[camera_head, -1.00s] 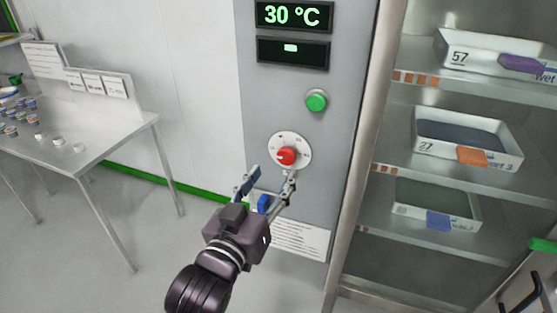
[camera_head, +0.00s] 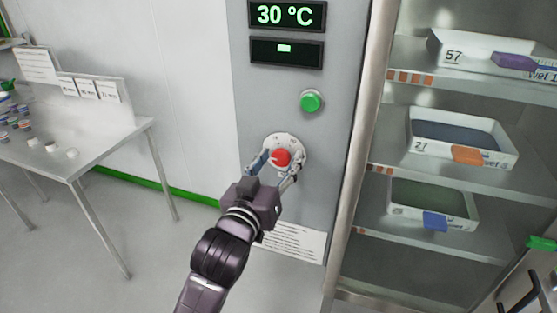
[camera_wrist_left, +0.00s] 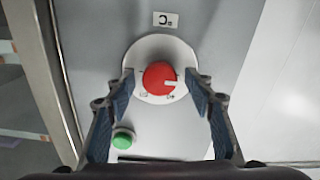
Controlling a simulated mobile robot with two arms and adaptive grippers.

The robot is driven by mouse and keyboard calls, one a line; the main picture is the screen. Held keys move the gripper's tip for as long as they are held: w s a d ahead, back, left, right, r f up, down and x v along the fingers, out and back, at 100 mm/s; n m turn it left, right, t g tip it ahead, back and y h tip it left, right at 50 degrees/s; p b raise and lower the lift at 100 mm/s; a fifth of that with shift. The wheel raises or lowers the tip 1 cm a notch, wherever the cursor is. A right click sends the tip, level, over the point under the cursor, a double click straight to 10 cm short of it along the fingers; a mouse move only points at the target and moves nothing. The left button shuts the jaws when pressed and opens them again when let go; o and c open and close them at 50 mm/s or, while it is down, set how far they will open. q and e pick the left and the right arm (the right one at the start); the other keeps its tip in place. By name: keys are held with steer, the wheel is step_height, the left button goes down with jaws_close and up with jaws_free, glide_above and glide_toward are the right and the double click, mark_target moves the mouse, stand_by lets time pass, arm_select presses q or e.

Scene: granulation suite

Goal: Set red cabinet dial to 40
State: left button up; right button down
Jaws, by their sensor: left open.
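The red dial (camera_head: 281,158) sits on a round white scale plate (camera_head: 296,141) on the grey cabinet panel. The display (camera_head: 288,15) above reads 30 °C. My left gripper (camera_head: 274,168) is open, its fingers on either side of the dial. In the left wrist view the red dial (camera_wrist_left: 159,78) lies between and beyond the open fingertips (camera_wrist_left: 162,88), with gaps visible on both sides. Its white pointer mark points right in that view. Part of the scale is hidden by the fingers. My right gripper is not in view.
A green button (camera_head: 311,101) is above the dial, and it also shows in the left wrist view (camera_wrist_left: 123,138). A second dark display (camera_head: 286,53) shows a green bar. Shelves with trays (camera_head: 462,139) stand right. A steel table (camera_head: 90,150) stands left.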

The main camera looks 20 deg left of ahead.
arm_select(q)
steer(key=c, duration=1.2)
steer(key=shift+o, duration=0.2)
steer(key=shift+r+m+p, duration=0.15)
steer(key=shift+m+p, duration=0.45)
steer(key=shift+p, duration=0.1)
steer(key=m+p, duration=0.3)
steer(key=m, duration=0.1)
steer(key=m+p, duration=0.3)
steer(key=m, duration=0.1)
steer(key=shift+d, duration=0.1)
steer(key=shift+m+p, duration=0.6)
steer(key=shift+m, duration=0.7)
steer(key=o, duration=1.2)
steer(key=shift+c, duration=0.2)
